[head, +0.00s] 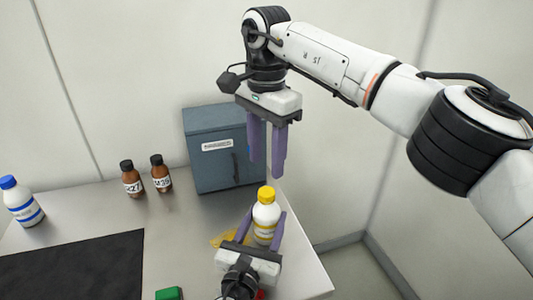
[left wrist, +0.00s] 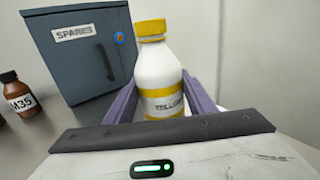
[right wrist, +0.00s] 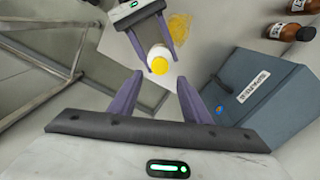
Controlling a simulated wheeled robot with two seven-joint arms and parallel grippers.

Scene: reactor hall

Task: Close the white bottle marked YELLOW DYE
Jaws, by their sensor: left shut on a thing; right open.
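The white bottle marked YELLOW (head: 265,213) stands upright near the right edge of the table, with a yellow cap (head: 266,193) on its neck. In the left wrist view the bottle (left wrist: 158,75) shows its yellow bands, and its lower body is between the purple fingers. My left gripper (head: 262,232) is shut on the bottle. My right gripper (head: 267,172) is open and empty, above the bottle with its fingers pointing down. In the right wrist view the yellow cap (right wrist: 160,65) lies beyond the open fingertips. Whether the cap is tight, I cannot tell.
A blue-grey cabinet (head: 217,175) labelled SPARES stands behind the bottle. Two brown bottles (head: 132,182) (head: 161,175) stand left of it. A blue-capped white bottle (head: 20,203), a black mat (head: 75,268) and a green object (head: 168,293) are farther left or in front. A yellow patch (head: 224,238) lies beside the bottle.

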